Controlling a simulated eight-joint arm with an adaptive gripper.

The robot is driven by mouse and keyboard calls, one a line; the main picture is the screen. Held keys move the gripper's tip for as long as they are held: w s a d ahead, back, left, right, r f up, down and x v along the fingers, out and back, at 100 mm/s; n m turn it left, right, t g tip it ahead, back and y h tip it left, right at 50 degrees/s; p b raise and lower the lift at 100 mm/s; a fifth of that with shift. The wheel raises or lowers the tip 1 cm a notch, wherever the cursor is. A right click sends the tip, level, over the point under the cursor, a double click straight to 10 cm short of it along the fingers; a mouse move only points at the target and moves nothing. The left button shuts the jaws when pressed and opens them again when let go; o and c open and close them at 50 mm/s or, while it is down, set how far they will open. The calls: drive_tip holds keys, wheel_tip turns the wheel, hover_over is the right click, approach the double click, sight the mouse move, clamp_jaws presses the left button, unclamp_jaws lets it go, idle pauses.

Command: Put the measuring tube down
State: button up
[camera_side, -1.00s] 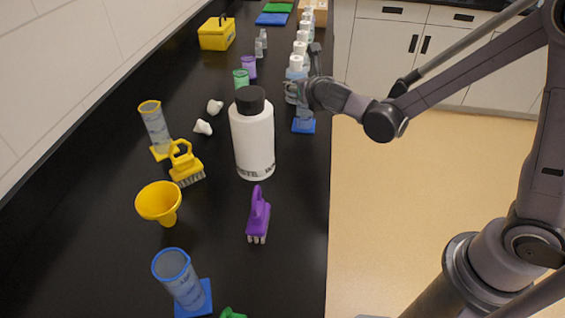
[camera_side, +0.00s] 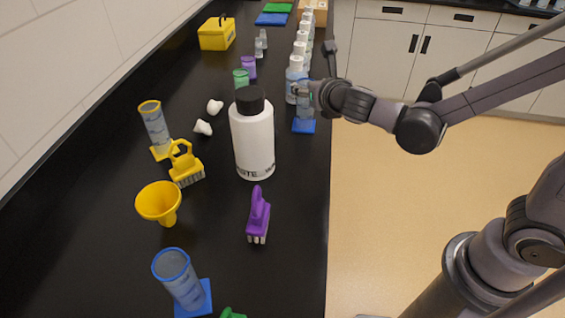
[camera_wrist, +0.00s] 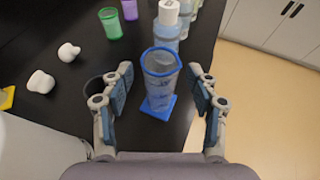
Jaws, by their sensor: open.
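The measuring tube (camera_wrist: 160,84) is a clear cylinder with blue markings, a blue rim and a square blue foot (camera_side: 304,126). It stands upright on the black bench near its right edge. My gripper (camera_wrist: 162,88) is open, with its two fingers apart on either side of the tube and some space between each finger and the tube in the wrist view. In the side view my gripper (camera_side: 300,92) is at the tube's upper part and hides its rim.
White-capped bottles (camera_side: 296,75) stand in a row just behind the tube. A large white bottle (camera_side: 253,140) with a black cap stands to the left. Green (camera_side: 241,78) and purple (camera_side: 249,66) cups are behind it. A purple brush (camera_side: 258,215) lies on open bench in front.

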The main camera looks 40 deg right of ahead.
drive_tip(key=s+d+f+m+g+y, duration=0.1)
drive_tip(key=s+m+g+y, duration=0.1)
drive_tip(key=s+m, duration=0.7)
drive_tip(key=s+d+f+m+g+y, duration=0.1)
drive_tip(key=s+m, duration=0.9)
drive_tip(key=m, duration=1.2)
drive_tip(key=f+g+y, duration=0.1)
drive_tip(key=g+y, duration=0.1)
drive_tip(key=shift+d+f+m+g, duration=0.15)
drive_tip(key=shift+f+m+g, duration=0.15)
